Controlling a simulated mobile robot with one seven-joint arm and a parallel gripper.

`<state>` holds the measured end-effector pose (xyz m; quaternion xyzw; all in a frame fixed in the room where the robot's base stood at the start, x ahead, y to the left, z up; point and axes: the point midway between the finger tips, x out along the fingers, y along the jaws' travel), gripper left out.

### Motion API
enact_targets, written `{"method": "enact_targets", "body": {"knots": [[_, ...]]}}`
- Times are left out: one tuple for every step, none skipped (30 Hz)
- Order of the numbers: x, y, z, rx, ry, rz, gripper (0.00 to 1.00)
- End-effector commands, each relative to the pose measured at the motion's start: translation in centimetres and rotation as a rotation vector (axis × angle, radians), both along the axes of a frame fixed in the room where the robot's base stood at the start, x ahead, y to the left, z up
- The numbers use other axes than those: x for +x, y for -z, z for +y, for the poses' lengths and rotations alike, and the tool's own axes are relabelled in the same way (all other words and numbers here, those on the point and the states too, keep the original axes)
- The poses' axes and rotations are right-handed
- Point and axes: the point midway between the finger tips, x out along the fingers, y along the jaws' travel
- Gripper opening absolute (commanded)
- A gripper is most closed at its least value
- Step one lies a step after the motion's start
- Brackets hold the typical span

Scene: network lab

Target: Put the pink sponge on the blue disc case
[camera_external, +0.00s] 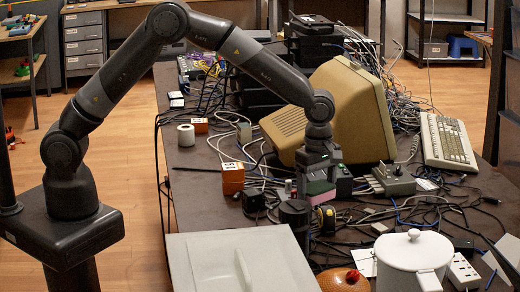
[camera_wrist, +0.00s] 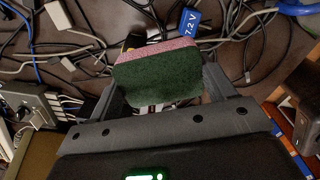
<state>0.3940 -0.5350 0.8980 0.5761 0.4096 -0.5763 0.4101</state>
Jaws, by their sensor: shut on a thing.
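My gripper (camera_external: 317,198) is shut on the pink sponge (camera_external: 319,187), above the cluttered table among cables. In the wrist view the sponge (camera_wrist: 158,76) sits between the two fingers, its dark green face toward the camera and a pink strip along its far edge. I cannot make out the blue disc case for sure in either view. A blue block marked 7.2 V (camera_wrist: 188,22) lies beyond the sponge in the wrist view; it looks like a battery.
A beige monitor (camera_external: 345,110) stands just behind my gripper, with a keyboard (camera_external: 447,142) to the right. A white pot (camera_external: 413,252) and a light grey panel (camera_external: 240,260) are in front. An orange box (camera_external: 232,178) is left. Loose cables cover much of the table.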

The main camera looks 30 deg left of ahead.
Motion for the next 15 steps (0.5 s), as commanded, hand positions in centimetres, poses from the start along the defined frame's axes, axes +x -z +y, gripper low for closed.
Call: {"method": "enact_targets", "body": {"knots": [[-1.8,0.0,-2.5,-0.002,0.065,0.002,0.55],[-2.8,0.0,-3.8,-0.002,0.102,0.002,0.55],[-4.1,0.0,-5.5,-0.002,0.149,0.001,0.55],[-5.1,-0.1,-6.6,-0.002,0.182,0.001,0.55],[-6.1,-0.1,-7.7,-0.002,0.216,0.001,0.55],[-7.4,-0.2,-9.1,-0.002,0.255,0.001,0.55],[-8.3,-0.3,-10.0,-0.002,0.284,0.001,0.55],[-9.2,-0.3,-10.9,-0.002,0.309,0.001,0.55],[-10.2,-0.4,-11.9,-0.002,0.34,0.001,0.55],[-11.0,-0.4,-12.5,-0.001,0.361,0.001,0.55],[-11.6,-0.5,-13.1,-0.001,0.379,0.0,0.55],[-12.4,-0.5,-13.7,-0.001,0.4,0.001,0.55],[-12.9,-0.6,-14.1,-0.001,0.413,0.001,0.55],[-13.3,-0.6,-14.4,-0.001,0.424,0.001,0.55],[-13.7,-0.6,-14.8,0.0,0.435,0.001,0.55]]}}
